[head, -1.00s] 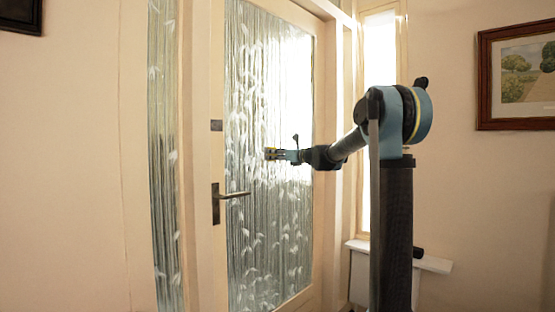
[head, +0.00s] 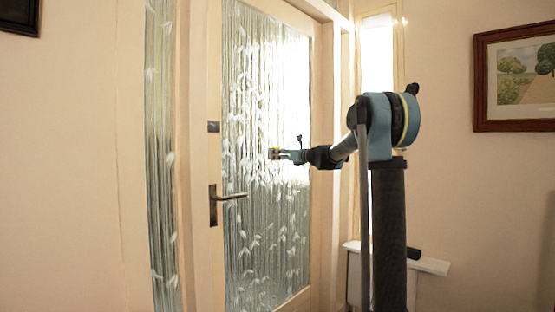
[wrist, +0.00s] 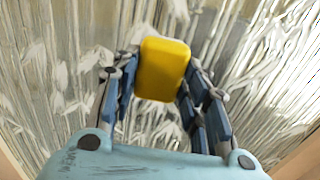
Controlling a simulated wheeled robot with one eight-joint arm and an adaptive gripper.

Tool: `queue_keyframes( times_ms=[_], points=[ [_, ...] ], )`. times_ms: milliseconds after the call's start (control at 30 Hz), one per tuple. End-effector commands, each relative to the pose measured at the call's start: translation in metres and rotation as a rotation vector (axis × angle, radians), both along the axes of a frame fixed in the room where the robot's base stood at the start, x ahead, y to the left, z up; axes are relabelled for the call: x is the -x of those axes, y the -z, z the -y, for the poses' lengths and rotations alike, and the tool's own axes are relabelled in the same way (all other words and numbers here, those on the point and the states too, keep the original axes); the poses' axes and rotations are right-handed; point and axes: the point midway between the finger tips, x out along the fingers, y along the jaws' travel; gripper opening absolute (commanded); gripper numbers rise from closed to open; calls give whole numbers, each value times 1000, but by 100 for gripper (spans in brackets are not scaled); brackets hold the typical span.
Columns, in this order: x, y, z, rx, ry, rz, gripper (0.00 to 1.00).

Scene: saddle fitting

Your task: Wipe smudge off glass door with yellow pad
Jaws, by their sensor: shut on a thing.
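The glass door (head: 262,240) has streaked, leaf-patterned glass in a cream frame, and it is shut in the head view. My gripper (head: 276,154) is in front of the glass at mid height, right of the door handle and higher than it. In the wrist view my gripper (wrist: 157,85) is shut on the yellow pad (wrist: 163,68), with a finger on each side. The patterned glass (wrist: 60,70) fills the view behind the pad. I cannot tell whether the pad touches the glass. I cannot pick out a smudge among the streaks and leaf shapes.
A metal door handle (head: 226,196) sticks out at the door's left side. A narrow glass side panel (head: 160,200) is further left. A framed picture (head: 515,80) hangs on the right wall. A white ledge (head: 430,265) stands low behind my arm.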

Motion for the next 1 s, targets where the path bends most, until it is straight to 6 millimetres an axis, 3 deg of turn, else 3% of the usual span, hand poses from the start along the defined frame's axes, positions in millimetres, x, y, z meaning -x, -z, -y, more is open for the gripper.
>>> queue_keyframes(
  times_ms=[1000],
  points=[
    [-49,0,36,0,1,0,15]
  ],
)
